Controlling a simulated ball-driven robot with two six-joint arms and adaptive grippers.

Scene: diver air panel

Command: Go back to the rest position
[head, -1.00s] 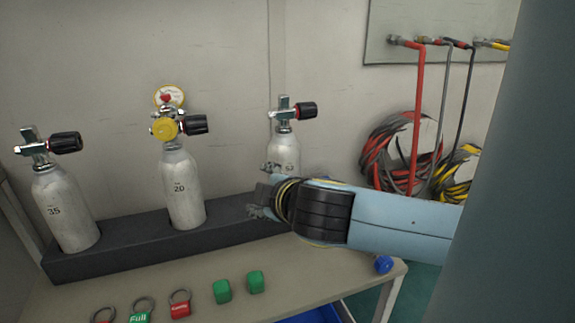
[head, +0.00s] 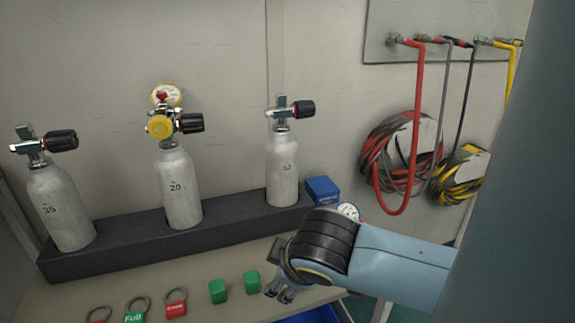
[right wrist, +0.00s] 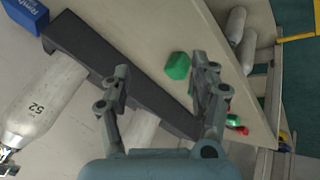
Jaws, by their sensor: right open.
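My right gripper (head: 280,290) is low over the front right part of the bench (head: 240,254) in the head view, fingers pointing down and left. In the right wrist view its two fingers (right wrist: 165,88) stand wide apart with nothing held between them; a green block (right wrist: 178,66) shows beyond them. In the head view that gripper is just right of the two green blocks (head: 251,281). My left gripper is not in view. Three grey cylinders stand in the dark rack (head: 130,246): one marked 35 (head: 62,208), one marked 20 (head: 180,188), one at right (head: 283,172).
A yellow regulator with a gauge (head: 160,126) is on the middle cylinder. A blue box (head: 322,190) and a gauge (head: 348,211) are behind my right arm. Tagged rings (head: 175,305) lie at the front. Coiled red (head: 392,160) and yellow (head: 462,172) hoses hang at right.

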